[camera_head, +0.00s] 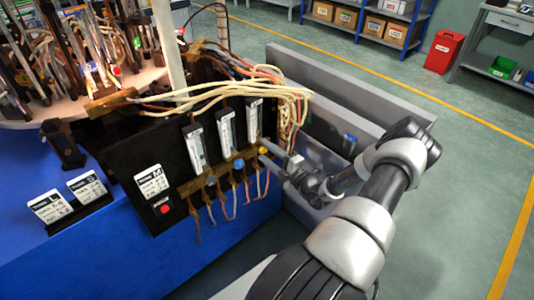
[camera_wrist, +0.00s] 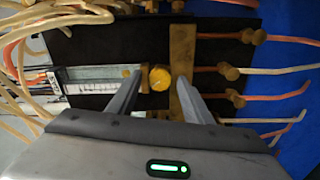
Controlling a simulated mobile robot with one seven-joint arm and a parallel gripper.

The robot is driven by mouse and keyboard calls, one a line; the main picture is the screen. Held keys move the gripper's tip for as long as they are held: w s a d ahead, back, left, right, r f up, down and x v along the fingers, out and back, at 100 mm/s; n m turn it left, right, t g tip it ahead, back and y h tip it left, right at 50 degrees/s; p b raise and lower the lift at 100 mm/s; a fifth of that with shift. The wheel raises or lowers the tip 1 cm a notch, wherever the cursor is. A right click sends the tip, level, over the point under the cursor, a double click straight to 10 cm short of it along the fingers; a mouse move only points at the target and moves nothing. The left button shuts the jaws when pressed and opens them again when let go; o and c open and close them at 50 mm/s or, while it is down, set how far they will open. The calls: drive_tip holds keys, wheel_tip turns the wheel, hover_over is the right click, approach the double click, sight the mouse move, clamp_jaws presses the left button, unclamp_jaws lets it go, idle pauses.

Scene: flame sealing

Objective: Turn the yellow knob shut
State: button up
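The yellow knob (camera_wrist: 160,77) sits on the dark panel beside a clear flow tube (camera_wrist: 100,78) in the wrist view. A brass strip (camera_wrist: 184,60) runs along its other side. My gripper (camera_wrist: 157,78) is open, with one finger on each side of the knob and a visible gap to each. Whether the fingertips reach to the knob's depth is hard to tell. In the head view the yellow knob (camera_head: 263,151) is small and partly hidden by my gripper (camera_head: 266,152), which comes in from the right.
A blue knob (camera_head: 238,163) is left of the yellow one on the panel (camera_head: 130,170), with several flow tubes above. Pale and orange hoses (camera_head: 215,92) loop over the panel's top and hang below.

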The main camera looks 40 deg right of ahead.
drive_tip(key=shift+s, duration=0.1)
drive_tip(key=s+d+p, duration=0.1)
drive_tip(key=s, duration=1.6)
drive_tip(key=shift+d, duration=0.2)
